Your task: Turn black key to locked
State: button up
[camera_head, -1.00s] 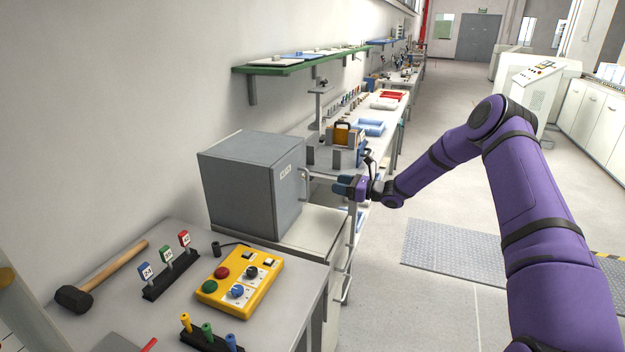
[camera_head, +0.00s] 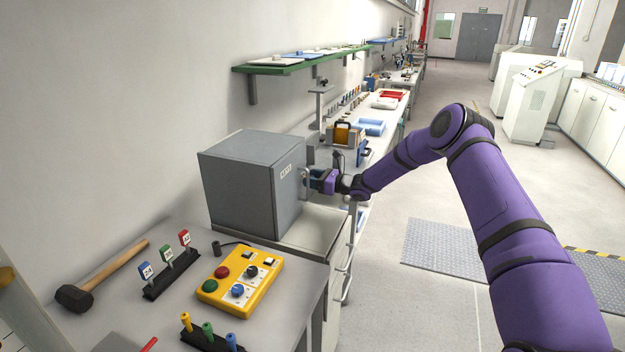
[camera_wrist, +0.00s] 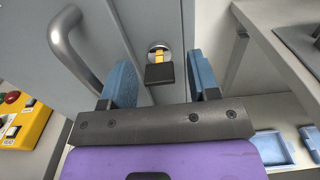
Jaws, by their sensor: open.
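The black key (camera_wrist: 160,73) sticks out of a round silver lock (camera_wrist: 158,48) on the grey cabinet door, with a yellow piece showing above the key's head. My gripper (camera_wrist: 163,86) is open, with one blue finger on each side of the key and apart from it in the wrist view. In the head view my gripper (camera_head: 308,180) is at the front of the grey cabinet (camera_head: 240,190), beside its door handle. The key and lock are hidden there behind my gripper.
The curved door handle (camera_wrist: 72,45) is left of my gripper in the wrist view. A yellow control box (camera_head: 240,284), key racks and a hammer (camera_head: 102,276) are on the near bench.

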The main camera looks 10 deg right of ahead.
jog(key=c, duration=0.9)
jog(key=n, duration=1.3)
jog(key=shift+n, duration=0.3)
jog(key=shift+f+n, duration=0.1)
jog(key=shift+n, duration=2.1)
